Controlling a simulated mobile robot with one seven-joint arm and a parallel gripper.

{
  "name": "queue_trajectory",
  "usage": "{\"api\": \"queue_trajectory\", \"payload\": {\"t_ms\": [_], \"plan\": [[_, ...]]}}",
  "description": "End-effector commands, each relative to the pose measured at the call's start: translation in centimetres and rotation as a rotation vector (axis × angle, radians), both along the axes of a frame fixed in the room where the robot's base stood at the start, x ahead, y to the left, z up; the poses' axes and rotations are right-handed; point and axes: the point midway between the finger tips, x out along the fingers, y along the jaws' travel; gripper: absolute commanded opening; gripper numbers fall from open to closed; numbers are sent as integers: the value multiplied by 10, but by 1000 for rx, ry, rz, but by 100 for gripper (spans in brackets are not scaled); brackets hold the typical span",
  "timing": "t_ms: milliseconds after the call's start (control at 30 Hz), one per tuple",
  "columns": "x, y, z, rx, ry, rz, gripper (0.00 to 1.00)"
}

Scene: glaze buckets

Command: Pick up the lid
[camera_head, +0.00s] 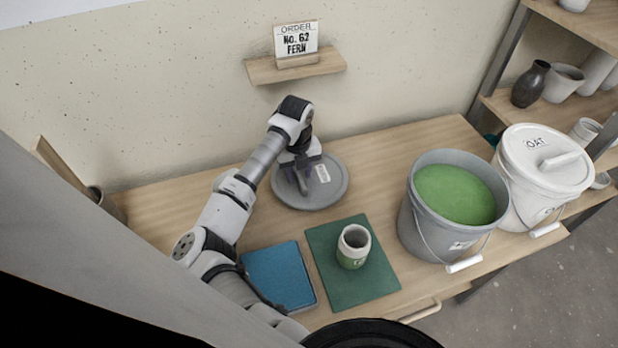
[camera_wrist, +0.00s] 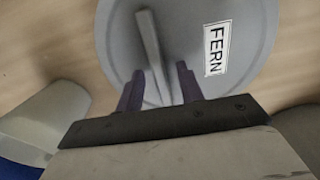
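The lid (camera_head: 331,190) is a round grey disc lying flat on the table, below the wall shelf. Its white label reads FERN in the wrist view, where the lid (camera_wrist: 190,25) fills the upper middle. A straight bar handle (camera_wrist: 151,45) crosses its top. My gripper (camera_head: 302,187) is over the lid and hides part of the handle in the head view. In the wrist view my gripper (camera_wrist: 159,80) is open, one dark finger on each side of the handle, with gaps visible. I cannot tell whether the fingertips touch the lid.
A grey bucket (camera_head: 410,222) of green glaze stands uncovered at right, beside a white lidded OAT bucket (camera_head: 518,205). A cup (camera_head: 353,242) stands on a green mat (camera_head: 325,285) in front. A blue book (camera_head: 280,275) lies left of it. An order card (camera_head: 297,40) reads FERN.

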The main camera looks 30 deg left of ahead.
Motion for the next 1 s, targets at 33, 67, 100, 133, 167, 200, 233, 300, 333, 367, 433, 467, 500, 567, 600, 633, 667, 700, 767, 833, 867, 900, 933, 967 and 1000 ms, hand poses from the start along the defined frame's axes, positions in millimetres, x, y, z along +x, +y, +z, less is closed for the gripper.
{"api": "queue_trajectory", "payload": {"t_ms": [33,67,100,133,167,200,233,300,333,367,433,467,500,567,600,633,667,700,767,833,867,900,933,967,1000], "plan": [[0,0,-1,0,0,0,37],[0,0,-1,0,0,0,37],[0,0,-2,0,0,0,37],[0,0,-3,0,0,0,37],[0,0,-3,0,0,0,37],[0,0,-3,0,0,1,37],[0,0,-4,1,-1,1,37],[0,0,-4,1,-1,1,37],[0,0,-4,0,0,1,37],[0,0,-4,0,0,1,37],[0,0,-4,0,0,1,37],[0,0,-4,0,0,1,37],[0,0,-4,0,0,1,37],[0,0,-4,0,0,1,31],[0,0,-4,0,0,1,26],[0,0,-4,0,0,1,22],[0,0,-4,0,0,1,18],[0,0,-4,0,0,1,12],[0,0,-4,0,0,1,5],[0,0,-4,0,0,0,0],[0,0,-4,0,0,0,0],[0,0,-4,0,0,1,0],[0,0,-3,0,0,1,0],[0,0,-3,0,0,1,0],[0,0,-3,0,0,0,0]]}}
